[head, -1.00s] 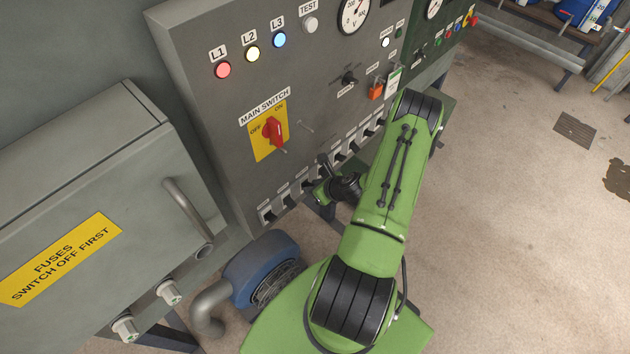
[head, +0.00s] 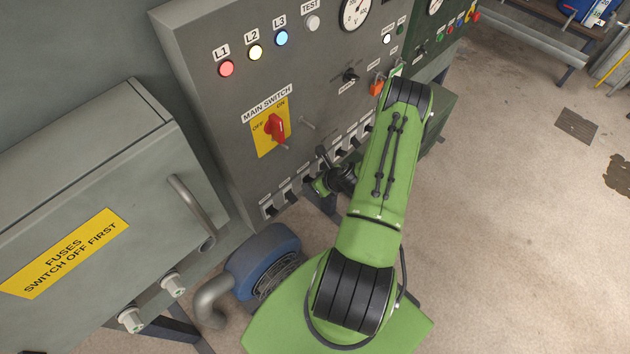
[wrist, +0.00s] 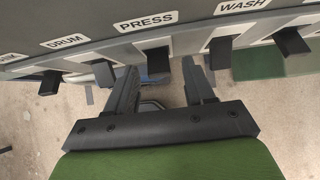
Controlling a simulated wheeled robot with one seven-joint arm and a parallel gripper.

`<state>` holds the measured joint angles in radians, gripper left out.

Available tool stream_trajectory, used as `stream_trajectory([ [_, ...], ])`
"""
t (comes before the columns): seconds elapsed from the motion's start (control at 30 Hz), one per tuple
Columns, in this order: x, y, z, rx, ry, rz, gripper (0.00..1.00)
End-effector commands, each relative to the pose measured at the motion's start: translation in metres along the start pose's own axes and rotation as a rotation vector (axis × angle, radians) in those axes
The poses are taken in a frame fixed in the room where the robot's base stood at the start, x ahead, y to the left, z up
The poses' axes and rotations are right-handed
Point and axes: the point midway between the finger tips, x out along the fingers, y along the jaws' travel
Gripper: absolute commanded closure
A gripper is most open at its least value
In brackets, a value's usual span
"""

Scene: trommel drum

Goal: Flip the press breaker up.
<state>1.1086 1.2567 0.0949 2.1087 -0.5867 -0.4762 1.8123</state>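The press breaker (wrist: 157,61) is a black lever under the PRESS label (wrist: 146,21) in the wrist view. It points down and toward the camera, in a row of similar levers. My gripper (wrist: 159,72) is open, with one finger on each side of the press lever and a gap showing on both sides. The fingertips are close under the panel; the wrist view does not settle whether they touch anything. In the head view my gripper (head: 322,168) is at the breaker row, where my arm and fingers make the press lever hard to pick out.
The drum breaker (wrist: 103,72) is left of my fingers and the wash breaker (wrist: 218,52) is right, both close by. The red main switch (head: 275,127) is above the row. A grey fuse box (head: 90,200) and a blue motor (head: 262,262) stand at the left.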

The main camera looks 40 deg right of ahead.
Motion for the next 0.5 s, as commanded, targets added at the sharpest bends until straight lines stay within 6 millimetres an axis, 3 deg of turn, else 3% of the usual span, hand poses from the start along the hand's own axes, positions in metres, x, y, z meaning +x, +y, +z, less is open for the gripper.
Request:
stream_trajectory([
  [0.17,-0.002,0.0,0.0,0.001,0.0,0.001,0.47],
  [0.27,-0.015,-0.001,0.0,0.003,0.0,-0.001,0.47],
  [0.5,-0.081,-0.001,0.0,0.005,0.0,-0.005,0.47],
])
